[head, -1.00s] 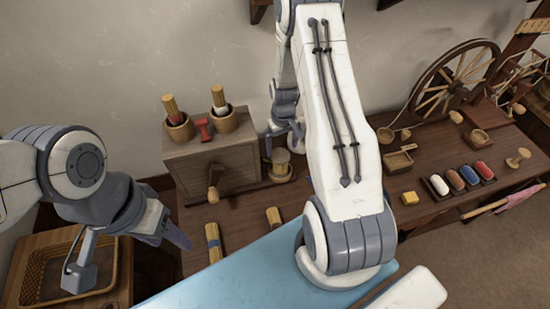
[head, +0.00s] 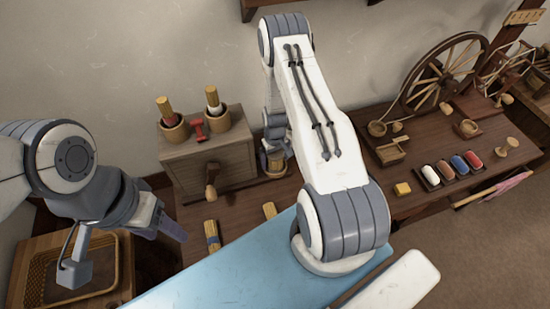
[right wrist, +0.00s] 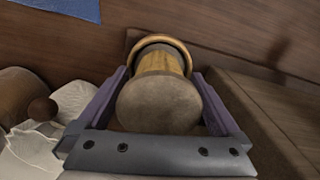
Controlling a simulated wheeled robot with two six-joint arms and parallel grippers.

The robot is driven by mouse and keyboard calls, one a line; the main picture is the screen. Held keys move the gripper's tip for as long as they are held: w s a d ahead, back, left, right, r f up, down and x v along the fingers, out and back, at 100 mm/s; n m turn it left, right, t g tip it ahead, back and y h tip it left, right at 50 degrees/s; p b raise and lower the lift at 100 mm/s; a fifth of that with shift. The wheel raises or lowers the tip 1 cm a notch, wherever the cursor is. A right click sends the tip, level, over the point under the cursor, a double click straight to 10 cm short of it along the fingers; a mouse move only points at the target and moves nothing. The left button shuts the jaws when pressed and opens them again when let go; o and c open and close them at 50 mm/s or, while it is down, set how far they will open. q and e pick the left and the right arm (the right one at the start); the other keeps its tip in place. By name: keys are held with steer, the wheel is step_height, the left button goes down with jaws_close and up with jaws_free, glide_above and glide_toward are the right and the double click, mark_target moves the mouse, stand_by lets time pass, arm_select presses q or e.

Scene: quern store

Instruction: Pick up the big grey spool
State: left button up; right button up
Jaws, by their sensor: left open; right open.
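A big spool (right wrist: 160,103) stands between the fingers of my right gripper (right wrist: 160,73) in the right wrist view. Its round grey-brown end faces the camera, with a golden-yellow middle and a wider rim beyond. The fingers are open, one on each side; contact cannot be told. In the head view the spool (head: 275,166) stands on the bench right of the wooden box, partly hidden by my right arm. My left gripper (head: 170,228) is open and empty, over the left end of the bench.
The wooden box (head: 207,158) with a crank stands left of the spool, bearing two cups with brushes and a red spool. A basket (head: 85,275) is at lower left.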

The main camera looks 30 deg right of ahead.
steer(key=shift+f, duration=0.1)
steer(key=shift+c, duration=0.3)
steer(key=c, duration=1.2)
steer(key=shift+o, duration=0.2)
